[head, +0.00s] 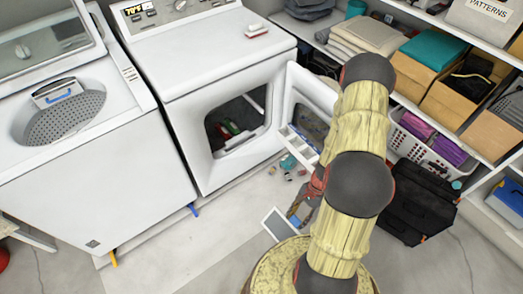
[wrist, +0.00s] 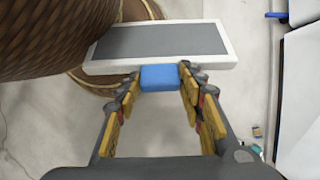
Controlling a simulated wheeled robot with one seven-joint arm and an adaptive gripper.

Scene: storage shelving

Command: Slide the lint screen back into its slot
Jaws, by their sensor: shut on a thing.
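The lint screen is a flat grey panel in a white frame (wrist: 160,42) with a blue tab (wrist: 160,78). My gripper (wrist: 161,80) is shut on the blue tab in the wrist view, with the panel beyond the fingertips. In the head view the screen (head: 275,222) is held above the floor, in front of the dryer and left of my arm. The white dryer (head: 208,85) stands apart from it with its door (head: 311,95) swung open. A white ledge with openings (head: 299,144) is at the door's lower edge; I cannot tell whether the slot is there.
A white washer (head: 150,185) with its lid up stands left of the dryer. Small items (head: 289,165) lie on the floor below the door. A black case (head: 415,203) and loaded shelves are at the right. The floor before the machines is mostly clear.

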